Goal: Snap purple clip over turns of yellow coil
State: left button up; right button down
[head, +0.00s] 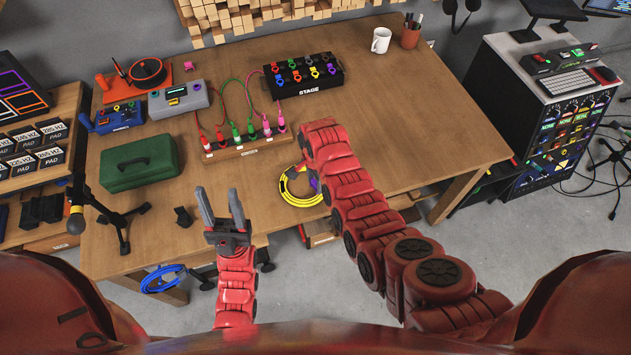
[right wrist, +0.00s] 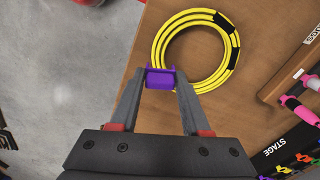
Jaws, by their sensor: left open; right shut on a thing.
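The yellow coil (right wrist: 233,52) lies on the wooden table near its front edge, with black bands around its turns. It also shows in the head view (head: 296,200), partly hidden by my right arm. The purple clip (right wrist: 160,79) is between the fingertips of my right gripper (right wrist: 160,82), which is shut on it. The clip is at the near side of the coil's ring, overlapping its turns in the right wrist view; I cannot tell if it is snapped over them. In the head view a bit of the clip (head: 314,184) shows. My left gripper (head: 222,207) is open and empty, near the table's front edge.
A row of colored plugs on a wooden strip (head: 245,144) stands behind the coil, with the STAGE box (head: 304,76) beyond. A green case (head: 140,162) and a small tripod (head: 122,222) are at the left. The table's right side is clear.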

aim_at(315, 198)
jog(key=shift+f+b, duration=2.15)
jog(key=shift+f, duration=0.65)
jog(key=shift+b, duration=0.65)
jog(key=shift+f+b, duration=1.05)
jog(key=shift+f, duration=0.05)
jog(key=shift+c, duration=1.4)
grip_release()
